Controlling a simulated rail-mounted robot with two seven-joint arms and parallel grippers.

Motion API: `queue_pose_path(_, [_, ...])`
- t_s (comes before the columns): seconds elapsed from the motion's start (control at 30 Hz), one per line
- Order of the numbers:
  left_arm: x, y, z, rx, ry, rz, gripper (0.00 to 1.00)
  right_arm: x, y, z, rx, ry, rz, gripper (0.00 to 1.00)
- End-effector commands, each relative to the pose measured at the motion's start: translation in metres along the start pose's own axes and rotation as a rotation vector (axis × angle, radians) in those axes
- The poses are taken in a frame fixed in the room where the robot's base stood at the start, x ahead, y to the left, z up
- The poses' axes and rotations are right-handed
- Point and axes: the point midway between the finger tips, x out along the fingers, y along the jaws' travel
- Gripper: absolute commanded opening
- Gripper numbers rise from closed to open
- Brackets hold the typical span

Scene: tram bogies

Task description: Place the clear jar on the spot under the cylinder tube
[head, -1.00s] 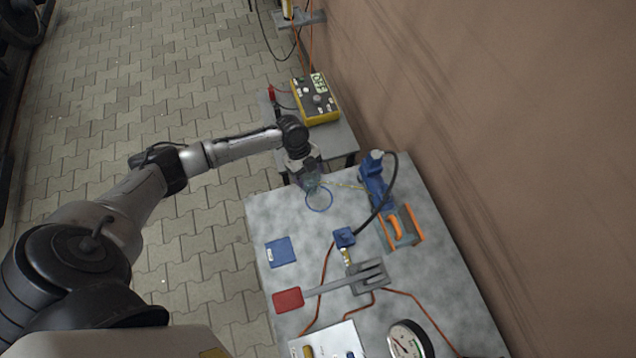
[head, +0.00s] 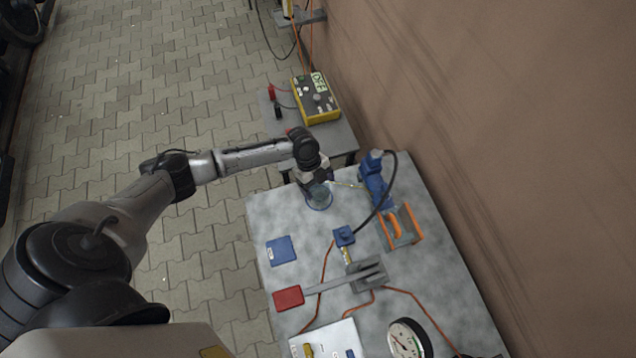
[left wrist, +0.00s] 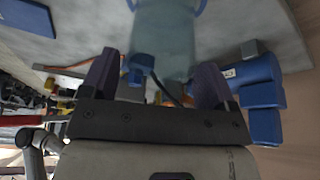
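The clear jar (head: 320,192) is a see-through, bluish vessel, held upright or nearly so by my left gripper (head: 312,180). In the left wrist view the jar (left wrist: 165,40) fills the space between the two dark fingers (left wrist: 156,82). A blue ring (head: 325,208) on the grey table marks the spot; the jar appears over or inside it. I cannot tell whether the jar's base touches the table. A thin yellowish tube (head: 350,184) runs from a blue device (head: 374,182) toward the spot, ending close to the jar. My right gripper is out of view.
The grey table (head: 270,215) also holds a blue square (head: 281,251), an orange-handled item (head: 400,227), a red-handled switch (head: 288,298), cables and a round gauge (head: 408,340). A yellow box (head: 316,98) stands on a smaller table behind. The wall is at right.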

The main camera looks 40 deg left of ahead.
Motion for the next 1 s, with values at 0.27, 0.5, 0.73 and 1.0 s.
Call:
queue_pose_path(0.27, [0.0, 0.0, 0.0, 0.0, 0.0, 0.0, 0.94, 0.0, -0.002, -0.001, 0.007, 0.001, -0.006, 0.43])
queue_pose_path(0.5, [-0.011, -0.001, -0.001, 0.001, 0.0, -0.003, 0.94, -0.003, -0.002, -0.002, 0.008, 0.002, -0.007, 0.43])
queue_pose_path(0.73, [-0.052, -0.001, -0.001, 0.001, -0.001, -0.003, 0.94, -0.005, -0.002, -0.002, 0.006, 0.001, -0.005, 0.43])
queue_pose_path(1.0, [-0.097, 0.0, -0.001, 0.001, 0.0, -0.001, 0.94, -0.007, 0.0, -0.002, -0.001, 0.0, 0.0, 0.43])
